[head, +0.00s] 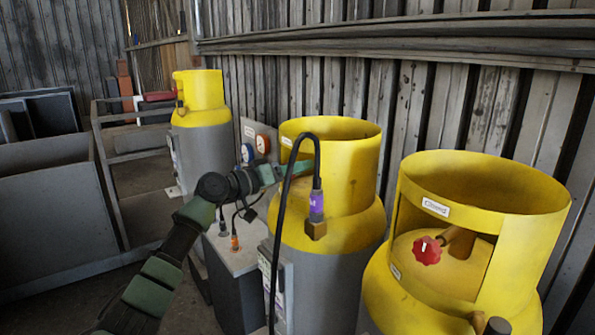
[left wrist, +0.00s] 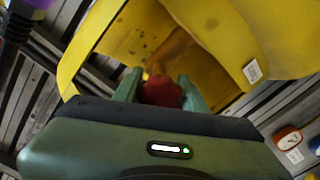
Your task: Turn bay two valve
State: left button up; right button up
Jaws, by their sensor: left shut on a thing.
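The middle gas cylinder (head: 345,160) has a yellow collar and a grey lower body. My left gripper (head: 296,169) reaches into the open side of this collar from the left. In the left wrist view, its two green fingers are shut on a red valve knob (left wrist: 162,91) inside the yellow collar (left wrist: 215,30). This knob is hidden in the head view. The right cylinder (head: 425,290) has its own red knob (head: 427,250) in plain view, with no gripper near it. My right gripper is in neither view.
A black hose (head: 282,230) loops in front of the middle cylinder to a purple-labelled fitting (head: 316,206). Gauges (head: 263,144) stand behind my left wrist. A third cylinder (head: 203,150) stands farther back left. A grey box (head: 235,256) stands below my forearm.

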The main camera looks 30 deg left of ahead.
pick_arm(q)
jog(key=n, duration=0.3)
jog(key=shift+p, duration=0.3)
jog(key=n+p, duration=0.1)
jog(key=n, duration=0.1)
jog(key=shift+n, duration=0.4)
jog(key=n+p, duration=0.2)
jog(key=n, duration=0.2)
jog(key=shift+r+n+p, duration=0.1)
jog(key=shift+n+p, duration=0.25)
jog(key=shift+n, duration=0.05)
jog(key=shift+n+p, duration=0.55)
jog(key=shift+n, duration=0.45)
jog(key=o, duration=1.4)
jog(key=shift+c, duration=0.2)
